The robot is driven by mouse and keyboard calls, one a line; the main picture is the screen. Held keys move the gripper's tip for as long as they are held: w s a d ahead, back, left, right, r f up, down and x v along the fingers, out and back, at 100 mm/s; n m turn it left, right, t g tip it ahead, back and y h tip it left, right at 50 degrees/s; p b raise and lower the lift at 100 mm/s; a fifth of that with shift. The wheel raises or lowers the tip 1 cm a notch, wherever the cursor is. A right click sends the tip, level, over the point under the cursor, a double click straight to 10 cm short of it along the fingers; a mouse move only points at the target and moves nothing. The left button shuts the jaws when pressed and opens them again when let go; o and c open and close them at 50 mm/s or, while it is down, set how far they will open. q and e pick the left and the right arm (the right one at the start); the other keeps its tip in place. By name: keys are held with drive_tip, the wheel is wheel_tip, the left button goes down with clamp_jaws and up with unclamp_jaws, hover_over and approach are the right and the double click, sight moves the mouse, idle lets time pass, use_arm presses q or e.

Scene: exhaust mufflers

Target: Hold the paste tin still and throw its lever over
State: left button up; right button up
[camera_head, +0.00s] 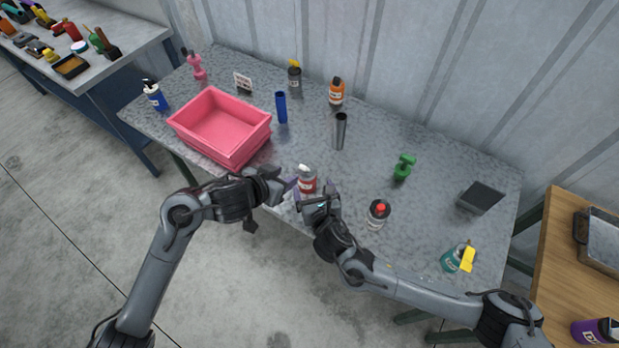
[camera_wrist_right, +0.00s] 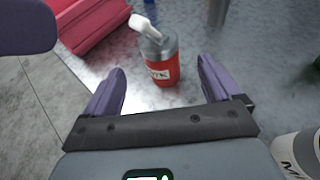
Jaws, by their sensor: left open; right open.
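The paste tin (camera_head: 308,184) is a red can with a grey top and a white lever, upright near the table's front edge. In the right wrist view the tin (camera_wrist_right: 162,73) stands between my right gripper's purple fingers, slightly beyond them, with gaps on both sides. Its white lever (camera_wrist_right: 146,27) slants up to the left. My right gripper (camera_head: 316,191) is open on the near side of the tin. My left gripper (camera_head: 290,186) is open just left of the tin; whether it touches the tin cannot be told. One left finger (camera_wrist_right: 25,27) shows in the right wrist view.
A pink crate (camera_head: 196,133) stands to the left. A red-capped can (camera_head: 378,214) is close on the right. Blue (camera_head: 281,108) and dark grey (camera_head: 340,132) cylinders stand behind.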

sight(309, 179)
drive_tip(key=x, duration=0.9)
drive_tip(key=shift+s, duration=0.1)
drive_tip(key=c, duration=1.1)
drive_tip(key=shift+c, duration=0.2)
